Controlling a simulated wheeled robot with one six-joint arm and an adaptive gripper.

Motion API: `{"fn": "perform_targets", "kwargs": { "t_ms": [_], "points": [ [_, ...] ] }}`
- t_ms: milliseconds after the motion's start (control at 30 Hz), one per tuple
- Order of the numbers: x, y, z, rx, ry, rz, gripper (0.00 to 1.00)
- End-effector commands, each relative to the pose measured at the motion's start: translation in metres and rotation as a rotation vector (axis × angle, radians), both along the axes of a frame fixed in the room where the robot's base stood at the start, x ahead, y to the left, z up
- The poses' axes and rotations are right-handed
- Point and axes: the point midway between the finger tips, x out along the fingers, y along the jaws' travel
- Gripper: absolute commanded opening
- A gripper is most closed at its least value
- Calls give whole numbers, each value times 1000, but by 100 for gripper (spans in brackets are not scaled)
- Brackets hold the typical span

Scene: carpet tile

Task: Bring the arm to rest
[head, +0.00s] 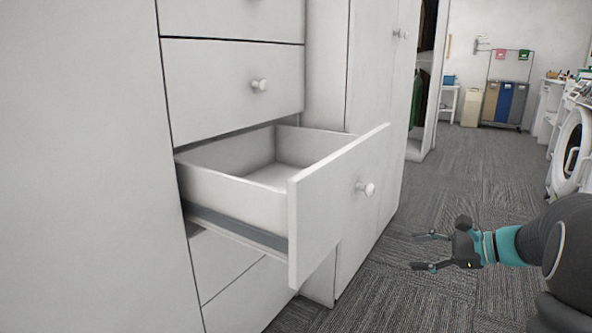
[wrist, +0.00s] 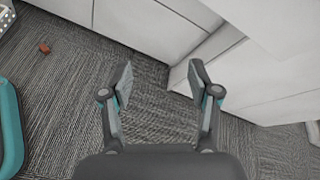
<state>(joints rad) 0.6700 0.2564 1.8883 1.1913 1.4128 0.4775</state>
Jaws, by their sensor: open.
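My gripper (head: 432,252) is in the lower right of the head view, to the right of the open drawer and apart from it. Its two fingers are spread and nothing is between them. In the wrist view my gripper (wrist: 160,85) also shows open and empty, with carpet and the foot of the white cabinet beyond the fingertips. The white drawer (head: 322,208) is pulled out, and its visible inside is empty. Its round white knob (head: 366,188) faces my gripper with a gap between.
White cabinets (head: 80,170) fill the left. An open wardrobe (head: 425,85) with hanging clothes stands farther back. Sorting bins (head: 504,103) are at the far wall and a washing machine (head: 572,150) is at the right. Carpet (head: 455,185) is clear between. A small reddish object (wrist: 44,48) lies on the carpet.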

Motion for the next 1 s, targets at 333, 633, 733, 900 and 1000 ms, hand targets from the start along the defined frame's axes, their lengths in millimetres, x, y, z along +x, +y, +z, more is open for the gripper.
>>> {"fn": "perform_targets", "kwargs": {
  "t_ms": [333, 633, 733, 900, 1000],
  "points": [
    [-116, 50, -44, -726, -41, 444, 61],
    [-193, 71, -25, -1220, -207, 846, 61],
    [-212, 78, -13, -1349, -274, 947, 61],
    [-241, 94, 10, -1512, -391, 1059, 61],
    [-253, 108, 24, -1561, -464, 1085, 61]
  ]
}}
